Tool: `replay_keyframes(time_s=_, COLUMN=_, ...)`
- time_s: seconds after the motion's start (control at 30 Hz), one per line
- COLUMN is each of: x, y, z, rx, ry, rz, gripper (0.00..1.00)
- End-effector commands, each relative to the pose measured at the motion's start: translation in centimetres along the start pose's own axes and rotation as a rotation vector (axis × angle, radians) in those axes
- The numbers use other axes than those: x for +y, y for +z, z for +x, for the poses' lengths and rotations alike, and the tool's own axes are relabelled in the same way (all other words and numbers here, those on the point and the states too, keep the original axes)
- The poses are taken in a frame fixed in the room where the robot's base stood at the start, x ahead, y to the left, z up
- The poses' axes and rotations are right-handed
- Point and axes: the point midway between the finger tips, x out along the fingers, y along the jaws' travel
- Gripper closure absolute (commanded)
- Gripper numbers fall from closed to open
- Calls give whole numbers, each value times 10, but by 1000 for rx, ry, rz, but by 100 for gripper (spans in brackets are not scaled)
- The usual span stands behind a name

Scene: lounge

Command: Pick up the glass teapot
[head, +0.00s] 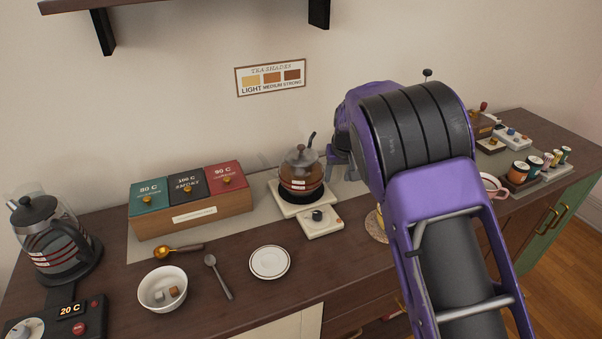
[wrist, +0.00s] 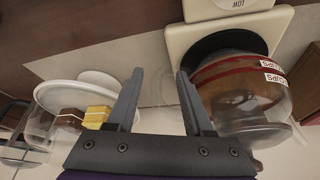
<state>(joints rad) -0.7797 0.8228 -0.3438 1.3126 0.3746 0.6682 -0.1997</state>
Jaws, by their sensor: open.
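The glass teapot (head: 299,172) stands upright on a black round plate on a cream warmer base (head: 287,203), at the back of the counter. It has a brown lid and reddish bands with white labels. My gripper (head: 338,158) is just right of the teapot, partly hidden by my purple arm. In the wrist view my gripper (wrist: 158,90) is open, with nothing clearly held between its fingers. The teapot (wrist: 242,100) fills the right side there, and the right finger overlaps its near edge. I cannot tell whether that finger touches it.
A tea box (head: 192,203) with three lids stands left of the teapot. A cream control box (head: 320,221) sits in front. A saucer (head: 270,262), sugar bowl (head: 163,287) and kettle (head: 53,238) are further left. Several jars (head: 518,172) stand at right.

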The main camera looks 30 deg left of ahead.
Motion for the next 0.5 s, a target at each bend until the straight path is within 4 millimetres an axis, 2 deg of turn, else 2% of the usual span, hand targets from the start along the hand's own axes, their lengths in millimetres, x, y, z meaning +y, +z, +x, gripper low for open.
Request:
replay_keyframes(time_s=0.1, x=0, y=0, z=7, rx=1, ry=0, rz=1, gripper=48)
replay_keyframes(time_s=0.3, x=0, y=0, z=7, rx=2, ry=0, rz=1, gripper=48)
replay_keyframes(time_s=0.5, x=0, y=0, z=7, rx=1, ry=0, rz=1, gripper=84)
